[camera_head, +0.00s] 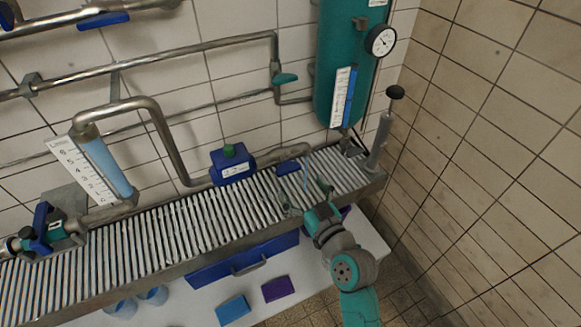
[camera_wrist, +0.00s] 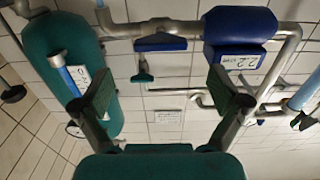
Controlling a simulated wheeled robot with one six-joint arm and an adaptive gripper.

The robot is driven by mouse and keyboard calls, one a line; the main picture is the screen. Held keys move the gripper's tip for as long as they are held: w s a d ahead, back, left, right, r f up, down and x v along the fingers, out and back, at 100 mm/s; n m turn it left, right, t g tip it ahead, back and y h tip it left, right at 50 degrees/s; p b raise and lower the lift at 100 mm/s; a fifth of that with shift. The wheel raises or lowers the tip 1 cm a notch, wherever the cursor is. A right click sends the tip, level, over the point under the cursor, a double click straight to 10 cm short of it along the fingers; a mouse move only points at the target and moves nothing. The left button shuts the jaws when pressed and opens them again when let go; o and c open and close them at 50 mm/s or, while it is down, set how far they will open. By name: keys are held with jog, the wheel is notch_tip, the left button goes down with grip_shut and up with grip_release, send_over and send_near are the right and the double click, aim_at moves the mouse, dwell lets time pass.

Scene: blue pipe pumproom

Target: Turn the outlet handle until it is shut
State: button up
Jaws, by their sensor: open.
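A blue lever handle (camera_head: 288,167) sits on the pipe just right of the blue pump box, nearest my gripper. No label on it is readable, so I cannot tell for certain that it is the outlet handle. In the wrist view the blue handle (camera_wrist: 160,43) lies roughly along its pipe, ahead of and between my fingers. My gripper (camera_head: 306,192) is over the ribbed rack, close in front of the handle. In the wrist view my gripper (camera_wrist: 160,90) is wide open, with nothing between its fingers and clear of the handle.
The blue pump box (camera_head: 232,165) stands left of the handle, and a teal tank (camera_head: 342,70) stands behind right. A teal handle (camera_head: 285,78) is on the pipe above. A grey upright lever (camera_head: 380,135) stands at the rack's right end. The ribbed rack (camera_head: 150,235) runs left.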

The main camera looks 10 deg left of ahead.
aim_at(290, 171)
jog(key=x, duration=0.7)
jog(key=shift+w+a, duration=0.1)
jog(key=c, duration=1.2)
jog(key=shift+o, duration=0.2)
